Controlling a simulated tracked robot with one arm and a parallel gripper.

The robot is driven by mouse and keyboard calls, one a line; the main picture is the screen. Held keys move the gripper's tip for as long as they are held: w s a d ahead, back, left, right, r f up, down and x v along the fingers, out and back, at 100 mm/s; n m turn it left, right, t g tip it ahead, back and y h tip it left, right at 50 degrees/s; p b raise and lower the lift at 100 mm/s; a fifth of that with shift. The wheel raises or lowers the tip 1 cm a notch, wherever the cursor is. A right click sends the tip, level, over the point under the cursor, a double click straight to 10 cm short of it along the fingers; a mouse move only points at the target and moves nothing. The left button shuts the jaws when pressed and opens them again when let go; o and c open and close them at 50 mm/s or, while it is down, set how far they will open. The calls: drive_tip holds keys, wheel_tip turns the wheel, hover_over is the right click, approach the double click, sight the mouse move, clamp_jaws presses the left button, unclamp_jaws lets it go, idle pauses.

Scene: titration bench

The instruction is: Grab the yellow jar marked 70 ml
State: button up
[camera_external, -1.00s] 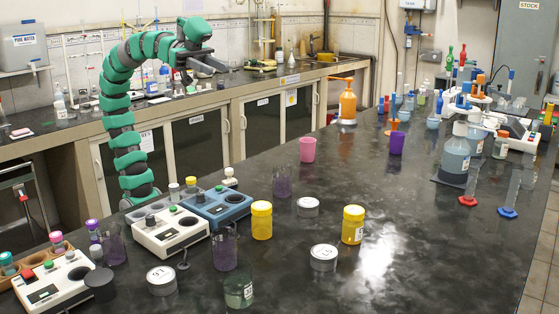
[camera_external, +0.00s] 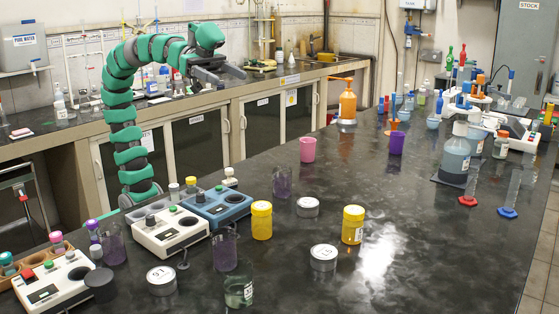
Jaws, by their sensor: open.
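One yellow jar (camera_external: 262,221) is beside the blue device. The other yellow jar (camera_external: 353,225) stands further right and shows a small pale label on its side. The label's writing is too small to read, so I cannot tell which jar is marked 70 ml. My gripper (camera_external: 232,73) is open and empty, raised high above the far left part of the bench, well away from both jars.
A glass beaker (camera_external: 225,250) stands close to the left yellow jar. Grey-lidded tins (camera_external: 323,258) and (camera_external: 308,207) stand near the right jar. A blue device (camera_external: 216,207) and a pink cup (camera_external: 308,149) are nearby.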

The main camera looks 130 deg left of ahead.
drive_tip(key=f+p+x, duration=0.2)
drive_tip(key=p+x, duration=0.3)
drive_tip(key=x, duration=0.6)
drive_tip(key=n+g+y+p, duration=0.2)
drive_tip(key=n+y+p, duration=0.15)
drive_tip(key=p, duration=0.95)
approach(362, 217)
drive_tip(key=shift+m, duration=0.25)
drive_tip(key=w+f, duration=0.1)
drive_tip(key=w+a+f, duration=0.1)
drive_tip(key=w+f, duration=0.1)
drive_tip(key=shift+w+a, duration=0.2)
drive_tip(key=shift+w, duration=0.1)
drive_tip(key=shift+a+x, duration=0.15)
drive_tip(key=shift+x, duration=1)
drive_tip(key=shift+a+x, duration=0.15)
drive_tip(key=shift+x, duration=1.05)
drive_tip(key=shift+w, duration=0.35)
drive_tip(key=c, duration=1.1)
